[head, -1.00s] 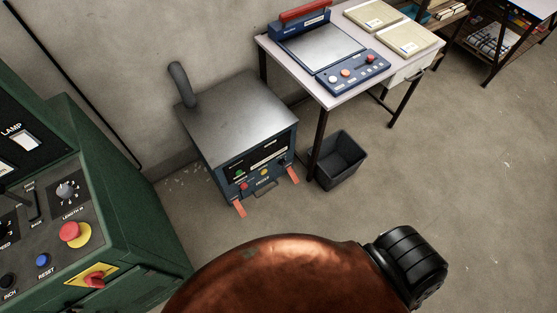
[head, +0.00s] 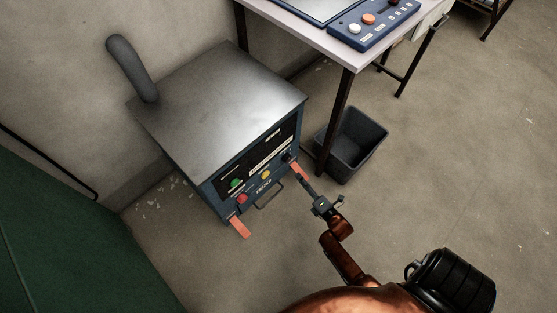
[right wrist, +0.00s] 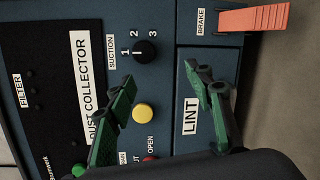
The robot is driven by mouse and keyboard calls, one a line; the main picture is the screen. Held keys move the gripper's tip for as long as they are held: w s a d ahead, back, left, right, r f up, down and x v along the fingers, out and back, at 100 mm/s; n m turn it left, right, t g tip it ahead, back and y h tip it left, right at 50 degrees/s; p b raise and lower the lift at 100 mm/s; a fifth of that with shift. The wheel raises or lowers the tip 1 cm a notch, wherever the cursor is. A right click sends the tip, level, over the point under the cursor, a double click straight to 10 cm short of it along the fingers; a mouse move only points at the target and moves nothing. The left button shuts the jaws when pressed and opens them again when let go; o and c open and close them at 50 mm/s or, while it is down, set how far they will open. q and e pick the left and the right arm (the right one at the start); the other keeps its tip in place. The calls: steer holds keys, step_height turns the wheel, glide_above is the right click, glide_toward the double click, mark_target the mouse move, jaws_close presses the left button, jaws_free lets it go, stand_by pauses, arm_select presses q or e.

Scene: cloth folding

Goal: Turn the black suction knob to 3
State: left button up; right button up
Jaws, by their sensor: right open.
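The black suction knob (right wrist: 146,52) is on the blue front panel of the dust collector (head: 223,105). In the right wrist view the numbers 1, 2 and 3 stand around it beside the word SUCTION. In the head view my right gripper (head: 309,187) is small, just in front of the panel's right end. My left gripper is not in view.
A yellow button (right wrist: 143,113) and the LINT panel (right wrist: 190,122) are close to the fingers. An orange brake pedal (right wrist: 253,19) sticks out beside the panel. A dark bin (head: 355,145) and a table (head: 331,50) stand to the right. A green cabinet (head: 70,245) is at left.

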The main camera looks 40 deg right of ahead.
mark_target(289, 160)
steer(key=w+b, duration=0.1)
steer(key=w, duration=0.2)
steer(key=w+d+r+n+t+b, duration=0.1)
steer(key=w+b, duration=0.1)
steer(key=w, duration=0.1)
steer(key=w+n+b, duration=0.1)
steer(key=w, duration=0.1)
steer(key=shift+w+d+r, duration=0.15)
steer(key=shift+w+d, duration=0.15)
steer(key=shift+w, duration=0.1)
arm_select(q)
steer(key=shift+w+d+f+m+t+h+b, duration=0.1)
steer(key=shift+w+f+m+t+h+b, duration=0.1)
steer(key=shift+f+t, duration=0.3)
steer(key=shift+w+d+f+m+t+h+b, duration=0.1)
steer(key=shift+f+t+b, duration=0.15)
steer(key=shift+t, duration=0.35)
arm_select(e)
steer(key=shift+w+r, duration=0.15)
steer(key=shift+w, duration=0.45)
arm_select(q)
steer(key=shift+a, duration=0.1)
arm_select(e)
steer(key=shift+c, duration=0.5)
steer(key=c, duration=1.1)
steer(key=shift+o, duration=0.2)
